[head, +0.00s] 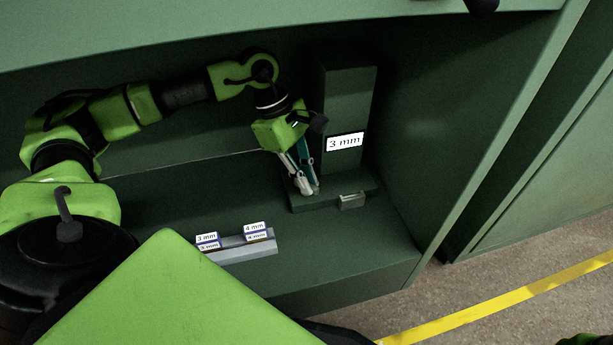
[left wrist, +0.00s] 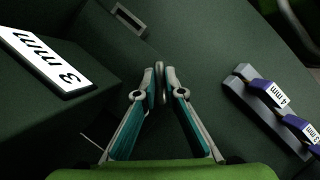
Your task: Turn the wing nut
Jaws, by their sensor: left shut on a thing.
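My left gripper (head: 307,191) reaches down in front of the dark green post, its fingertips at the block at the post's foot. In the left wrist view its two fingers (left wrist: 161,76) come together on a small, thin grey piece, which I take to be the wing nut (left wrist: 160,67). The fingertips hide most of it, so its angle cannot be told. My right gripper is not in view.
The green post (head: 345,90) bears a "3 mm" label (head: 345,141). A small grey metal piece (head: 352,201) sits at its base. A grey holder (head: 240,252) with "3 mm" and "4 mm" labelled pieces lies to the left. Cabinet walls enclose the shelf.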

